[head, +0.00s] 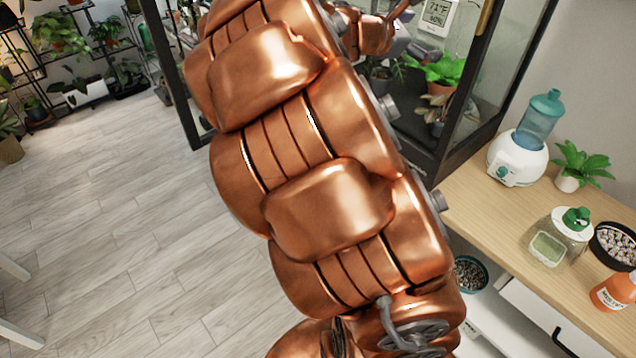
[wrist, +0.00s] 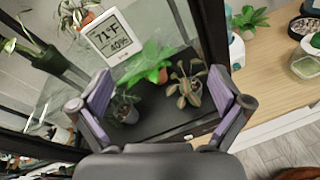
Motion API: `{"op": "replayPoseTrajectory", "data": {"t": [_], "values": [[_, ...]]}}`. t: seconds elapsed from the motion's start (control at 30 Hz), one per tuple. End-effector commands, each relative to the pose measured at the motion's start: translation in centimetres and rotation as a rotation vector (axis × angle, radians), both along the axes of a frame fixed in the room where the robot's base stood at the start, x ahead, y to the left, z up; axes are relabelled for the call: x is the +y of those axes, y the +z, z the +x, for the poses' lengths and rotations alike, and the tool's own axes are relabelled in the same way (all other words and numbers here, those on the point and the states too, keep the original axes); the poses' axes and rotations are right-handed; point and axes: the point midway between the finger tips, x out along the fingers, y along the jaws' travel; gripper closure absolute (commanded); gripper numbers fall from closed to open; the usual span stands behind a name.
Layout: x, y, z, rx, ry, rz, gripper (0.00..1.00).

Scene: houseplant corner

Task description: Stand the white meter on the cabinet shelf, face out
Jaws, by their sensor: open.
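The white meter (wrist: 112,38) shows its display, with 71°F and 40%, in the wrist view. It also shows at the top of the head view (head: 437,16), upright with its face outward, inside the dark-framed glass cabinet (head: 455,130). What its base rests on is unclear. My gripper (wrist: 159,72) is open, with its two purple-padded fingers wide apart and nothing between them that it holds. The meter is apart from the fingers, beyond the left one in the wrist view. In the head view my gripper (head: 400,38) is partly hidden by my arm.
Potted plants (wrist: 188,88) stand on the cabinet's dark floor (wrist: 168,122), beyond the fingers. The cabinet's black post (wrist: 210,35) is near the right finger. A wooden counter (head: 490,215) holds a humidifier (head: 517,158), jars and an orange bottle (head: 613,292).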

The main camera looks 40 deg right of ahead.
Motion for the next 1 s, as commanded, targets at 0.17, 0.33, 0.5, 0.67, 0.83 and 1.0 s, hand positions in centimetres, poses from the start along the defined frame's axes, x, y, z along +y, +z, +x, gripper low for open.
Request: {"op": "replayPoseTrajectory", "data": {"t": [0.17,0.33,0.5,0.67,0.83,1.0], "values": [[6.9,-5.9,-5.4,-0.379,-0.188,0.256,0.0],[15.9,-12.6,-9.2,-0.63,-0.408,0.535,0.0],[26.9,-17.9,-12.8,-0.743,-0.651,0.812,0.0],[35.6,-20.1,-16.2,-0.733,-0.845,0.991,0.0],[40.2,-20.7,-18.3,-0.698,-0.952,1.073,0.0],[40.9,-20.7,-18.6,-0.693,-0.971,1.083,0.0]]}}
